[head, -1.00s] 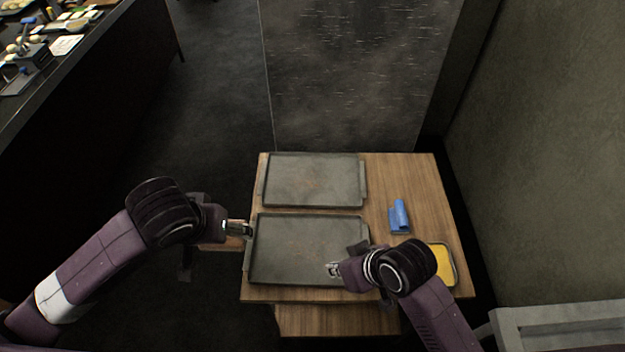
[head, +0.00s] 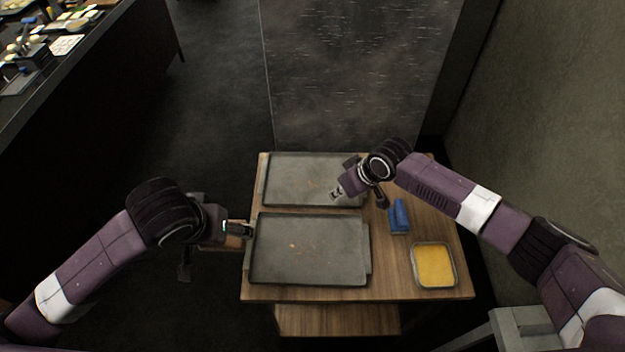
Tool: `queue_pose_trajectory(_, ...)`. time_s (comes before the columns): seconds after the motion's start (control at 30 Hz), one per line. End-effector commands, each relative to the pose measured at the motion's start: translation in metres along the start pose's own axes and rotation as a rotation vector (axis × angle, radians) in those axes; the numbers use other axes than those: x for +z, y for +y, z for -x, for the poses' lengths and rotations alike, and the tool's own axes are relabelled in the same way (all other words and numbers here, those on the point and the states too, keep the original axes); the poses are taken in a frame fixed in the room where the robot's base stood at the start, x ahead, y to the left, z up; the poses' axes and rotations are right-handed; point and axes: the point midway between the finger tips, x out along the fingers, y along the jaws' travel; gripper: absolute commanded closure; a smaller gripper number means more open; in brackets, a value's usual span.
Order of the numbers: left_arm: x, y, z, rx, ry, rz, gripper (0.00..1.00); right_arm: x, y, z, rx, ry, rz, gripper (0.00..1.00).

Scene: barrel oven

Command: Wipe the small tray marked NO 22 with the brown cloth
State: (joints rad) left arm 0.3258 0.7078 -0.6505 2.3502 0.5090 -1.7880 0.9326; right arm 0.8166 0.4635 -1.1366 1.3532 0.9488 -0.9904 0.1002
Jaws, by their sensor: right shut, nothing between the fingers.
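Two dark grey trays lie on the wooden table: a far tray (head: 292,182) and a slightly larger near tray (head: 330,262), with brownish specks at its middle. I cannot read a NO 22 mark on either. No brown cloth can be made out; a folded blue thing (head: 399,217) lies to the right of the trays. My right gripper (head: 336,194) is shut and empty, over the right part of the far tray. My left gripper (head: 246,230) is at the left edge of the near tray; whether it touches or grips the rim is unclear.
A shallow container with yellow contents (head: 435,265) stands at the front right of the wooden table (head: 385,290). A grey wall rises close on the right. A dark counter (head: 75,72) with several items stands at the far left, with open floor between.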

Motion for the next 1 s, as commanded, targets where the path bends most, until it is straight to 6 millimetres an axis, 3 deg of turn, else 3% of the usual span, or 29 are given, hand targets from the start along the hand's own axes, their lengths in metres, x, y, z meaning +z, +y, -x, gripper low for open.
queue_pose_trajectory(0.03,0.0,0.0,0.0,0.0,0.0,0.0,0.48,-0.008,0.024,0.006,0.031,0.002,-0.014,1.0)
queue_pose_trajectory(0.2,0.0,0.0,0.0,0.0,0.0,0.0,0.48,-0.025,0.08,0.024,0.096,0.017,-0.064,1.0)
queue_pose_trajectory(0.4,0.0,0.0,0.0,0.0,0.0,0.0,0.48,-0.036,0.114,0.039,0.137,0.032,-0.099,1.0)
queue_pose_trajectory(0.57,0.002,0.0,-0.005,0.0,0.0,0.0,0.48,-0.034,0.12,0.036,0.142,0.034,-0.106,1.0)
queue_pose_trajectory(1.0,0.018,0.0,-0.043,0.0,0.0,0.0,0.48,-0.015,0.123,-0.002,0.143,0.034,-0.106,1.0)
